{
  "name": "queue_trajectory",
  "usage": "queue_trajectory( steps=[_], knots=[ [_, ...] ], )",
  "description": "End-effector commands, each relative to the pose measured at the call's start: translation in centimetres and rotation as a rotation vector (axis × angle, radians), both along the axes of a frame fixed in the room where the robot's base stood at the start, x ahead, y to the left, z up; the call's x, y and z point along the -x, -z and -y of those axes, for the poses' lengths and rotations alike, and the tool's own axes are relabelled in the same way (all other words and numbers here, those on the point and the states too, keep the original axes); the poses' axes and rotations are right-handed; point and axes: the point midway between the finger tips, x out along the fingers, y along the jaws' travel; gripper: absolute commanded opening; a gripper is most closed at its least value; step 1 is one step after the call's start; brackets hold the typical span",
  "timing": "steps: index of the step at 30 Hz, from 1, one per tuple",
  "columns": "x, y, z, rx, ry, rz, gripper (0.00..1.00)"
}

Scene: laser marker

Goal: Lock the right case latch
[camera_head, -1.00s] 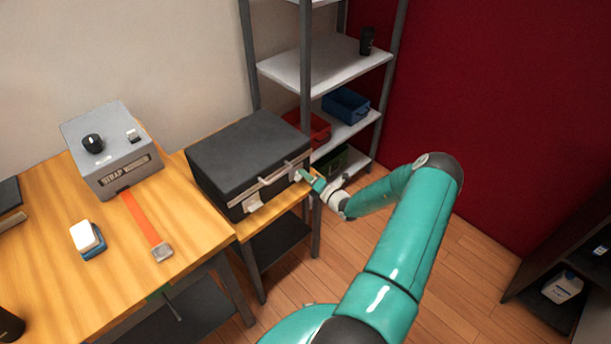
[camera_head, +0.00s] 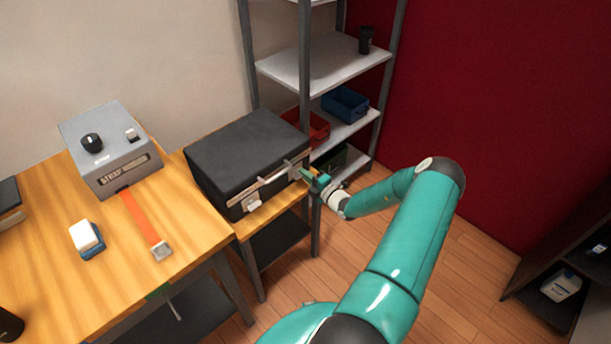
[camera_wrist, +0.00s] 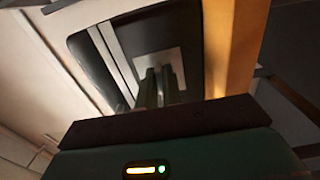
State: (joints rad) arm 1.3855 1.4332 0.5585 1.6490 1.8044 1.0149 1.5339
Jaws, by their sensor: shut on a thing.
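The black case (camera_head: 245,155) lies closed on a small wooden stand, its front edge trimmed with a light metal strip. The left latch (camera_head: 253,204) and a handle (camera_head: 273,178) are on that front. The right latch (camera_head: 297,173) is at the case's right end, partly hidden by my gripper (camera_head: 308,175). In the wrist view my gripper (camera_wrist: 160,84) has its fingers close together at the latch plate (camera_wrist: 172,62) on the case (camera_wrist: 95,62). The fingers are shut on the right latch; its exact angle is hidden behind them.
A wooden table (camera_head: 50,240) at left holds a grey strap box (camera_head: 112,155) with an orange strap and a white-and-blue block (camera_head: 87,238). A metal shelf rack (camera_head: 320,70) with bins stands close behind the case. Open floor (camera_head: 470,265) lies to the right.

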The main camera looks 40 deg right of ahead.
Motion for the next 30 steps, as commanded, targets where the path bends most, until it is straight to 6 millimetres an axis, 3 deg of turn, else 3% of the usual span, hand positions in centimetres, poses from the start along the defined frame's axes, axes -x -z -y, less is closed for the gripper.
queue_trajectory(
  steps=[8,9,12,23,30],
  knots=[
    [0.0,0.0,0.1,-0.001,0.001,0.001,0.00],
    [0.0,0.0,0.1,-0.001,0.001,0.001,0.15],
    [0.0,0.0,0.0,0.000,0.001,0.001,0.29],
    [0.6,0.0,0.1,0.000,0.001,-0.001,0.29],
    [4.7,0.0,0.3,0.000,0.003,-0.002,0.29]
  ],
)
